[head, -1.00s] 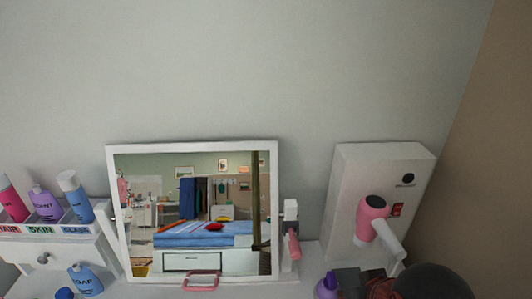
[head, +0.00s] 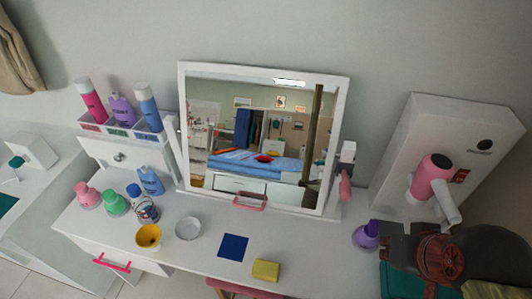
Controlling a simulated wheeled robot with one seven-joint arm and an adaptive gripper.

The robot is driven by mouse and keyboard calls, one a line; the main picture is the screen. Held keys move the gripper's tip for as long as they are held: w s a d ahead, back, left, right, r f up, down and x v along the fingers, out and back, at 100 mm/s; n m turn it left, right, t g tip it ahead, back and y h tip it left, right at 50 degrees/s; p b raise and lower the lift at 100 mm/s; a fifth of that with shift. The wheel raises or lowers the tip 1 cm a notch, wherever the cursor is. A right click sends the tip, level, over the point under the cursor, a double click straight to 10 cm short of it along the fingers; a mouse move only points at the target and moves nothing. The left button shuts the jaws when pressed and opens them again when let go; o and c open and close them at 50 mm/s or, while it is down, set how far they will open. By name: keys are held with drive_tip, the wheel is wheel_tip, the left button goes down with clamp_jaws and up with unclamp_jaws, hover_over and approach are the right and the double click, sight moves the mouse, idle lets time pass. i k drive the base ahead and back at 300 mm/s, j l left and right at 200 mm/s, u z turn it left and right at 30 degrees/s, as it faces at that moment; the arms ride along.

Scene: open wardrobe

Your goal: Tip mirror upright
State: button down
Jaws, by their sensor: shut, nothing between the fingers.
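The mirror (head: 262,125) has a white frame and stands at the back of the white vanity table. Its face is toward me and reflects a blue bed and the room; I cannot tell its exact tilt. A pink handle (head: 249,201) is at its lower edge. A white side post with a pink knob (head: 345,183) is at its right. My gripper (head: 388,231), dark and partly seen, is at the lower right, apart from the mirror and to the right of it. It is shut and empty.
Several bottles (head: 120,110) stand in a rack left of the mirror. Jars and bowls (head: 149,236) are on the left tabletop. A blue square (head: 233,246) and a yellow block (head: 266,270) lie in front. A purple bottle (head: 367,235) and a pink hair dryer (head: 432,175) are near my arm.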

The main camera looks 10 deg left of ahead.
sight(265, 137)
drive_tip(key=j+u, duration=0.35)
drive_tip(key=i+j+u, duration=0.1)
drive_tip(key=j+u, duration=0.25)
drive_tip(key=i+j+u, duration=0.1)
drive_tip(key=j+u, duration=0.25)
